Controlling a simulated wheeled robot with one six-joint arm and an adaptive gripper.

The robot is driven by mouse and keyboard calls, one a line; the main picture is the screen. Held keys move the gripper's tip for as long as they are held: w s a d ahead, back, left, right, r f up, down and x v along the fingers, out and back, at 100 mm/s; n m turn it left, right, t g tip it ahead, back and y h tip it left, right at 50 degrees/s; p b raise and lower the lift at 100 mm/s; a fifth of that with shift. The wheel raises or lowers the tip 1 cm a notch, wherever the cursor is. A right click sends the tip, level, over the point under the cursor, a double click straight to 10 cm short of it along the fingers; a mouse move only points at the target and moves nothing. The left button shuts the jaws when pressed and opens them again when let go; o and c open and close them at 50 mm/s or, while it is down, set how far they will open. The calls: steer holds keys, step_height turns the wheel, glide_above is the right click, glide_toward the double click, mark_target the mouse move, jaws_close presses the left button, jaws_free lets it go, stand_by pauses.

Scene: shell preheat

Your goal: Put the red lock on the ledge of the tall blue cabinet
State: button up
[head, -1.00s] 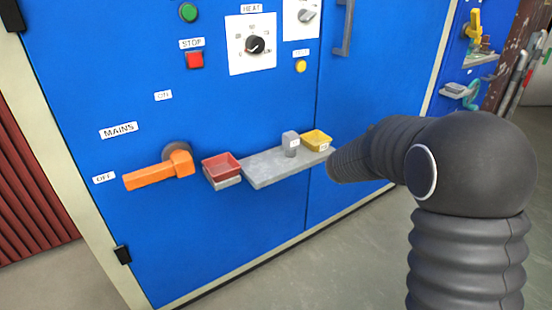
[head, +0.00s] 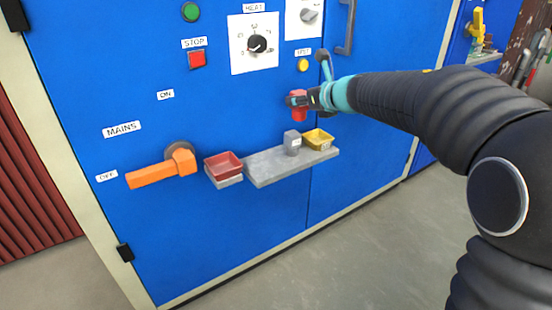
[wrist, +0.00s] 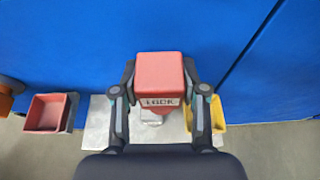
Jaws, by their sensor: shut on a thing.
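The red lock (head: 299,113) is held in my gripper (head: 305,99) in front of the tall blue cabinet (head: 240,115). In the wrist view the lock (wrist: 160,77), labelled LOCK, sits between the two fingers of my gripper (wrist: 159,95). The grey ledge (head: 269,167) sticks out from the cabinet below the lock; there is a clear gap between them in the head view. The ledge also shows under the lock in the wrist view (wrist: 97,130). The lock's underside is hidden in the wrist view.
A grey labelled block (head: 292,143) and a yellow tray (head: 319,139) are on the ledge's right part. A red tray (head: 223,164) is at its left end. An orange mains handle (head: 160,170) points left. The ledge's left and front part is bare.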

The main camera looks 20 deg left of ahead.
steer(key=s+a+f+b, duration=0.1)
steer(key=s+a+f, duration=0.1)
steer(key=s+a+f+b, duration=0.2)
steer(key=s+a, duration=0.1)
steer(key=s+a+f+b, duration=0.1)
steer(key=s+a+f, duration=0.2)
steer(key=shift+s, duration=0.25)
steer(key=shift+f+b, duration=1.4)
steer(key=shift+f, duration=0.6)
steer(key=shift+f, duration=0.1)
steer(key=o, duration=1.2)
steer(key=shift+s+d+r, duration=0.15)
steer(key=shift+r, duration=0.1)
steer(key=p+v, duration=0.2)
steer(key=v, duration=0.9)
steer(key=shift+s+d+r, duration=0.1)
steer(key=shift+s+d, duration=0.05)
steer(key=shift+d, duration=0.15)
